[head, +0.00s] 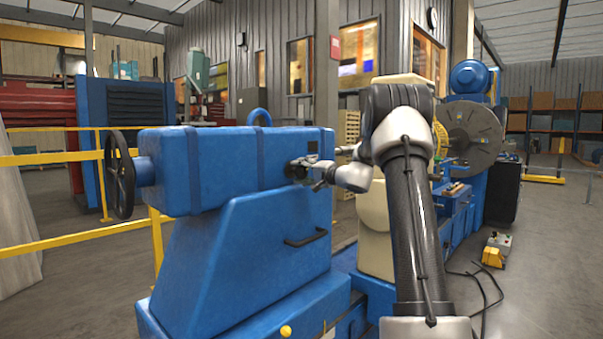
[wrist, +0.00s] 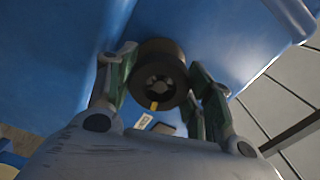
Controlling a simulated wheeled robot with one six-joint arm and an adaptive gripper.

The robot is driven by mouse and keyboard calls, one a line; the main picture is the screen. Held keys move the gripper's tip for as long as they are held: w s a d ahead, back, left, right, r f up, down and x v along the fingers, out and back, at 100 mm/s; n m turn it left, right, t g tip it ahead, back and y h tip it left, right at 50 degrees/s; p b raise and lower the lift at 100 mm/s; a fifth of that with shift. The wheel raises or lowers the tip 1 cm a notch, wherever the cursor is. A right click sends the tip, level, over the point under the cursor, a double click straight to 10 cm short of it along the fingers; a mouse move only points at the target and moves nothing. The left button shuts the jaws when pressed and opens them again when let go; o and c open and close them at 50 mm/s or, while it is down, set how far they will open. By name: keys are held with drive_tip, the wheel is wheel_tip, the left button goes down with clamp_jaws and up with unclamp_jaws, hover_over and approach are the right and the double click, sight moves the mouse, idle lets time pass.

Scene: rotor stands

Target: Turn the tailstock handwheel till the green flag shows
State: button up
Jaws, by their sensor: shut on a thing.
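The blue tailstock (head: 225,165) stands left of centre in the head view. A large dark spoked handwheel (head: 120,175) is on its left end, well away from my gripper. My gripper (head: 300,171) is at the tailstock's side face, near its right end. In the wrist view my gripper (wrist: 163,80) is shut on a dark round knob (wrist: 160,72) with a recessed hub and a yellow mark at its lower rim. A white label (wrist: 143,121) and a small dark window (wrist: 164,128) lie just below the knob. No green flag is visible.
A black handle (head: 306,238) sticks out from the blue base below my gripper. A large grey faceplate (head: 470,135) stands at the right. Yellow railings (head: 60,243) run along the left. A yellow box (head: 496,250) and cables lie on the right floor.

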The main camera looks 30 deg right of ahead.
drive_tip(key=m, duration=0.4)
drive_tip(key=shift+m, duration=0.3)
drive_tip(key=m, duration=0.3)
drive_tip(key=shift+m, duration=0.4)
drive_tip(key=m, duration=0.7)
drive_tip(key=shift+d, duration=0.1)
drive_tip(key=m, duration=0.3)
drive_tip(key=shift+f+m, duration=0.1)
drive_tip(key=shift+m, duration=0.3)
drive_tip(key=m, duration=0.4)
drive_tip(key=shift+m, duration=0.3)
drive_tip(key=m, duration=0.4)
drive_tip(key=shift+m, duration=1.9)
drive_tip(key=shift+f, duration=0.1)
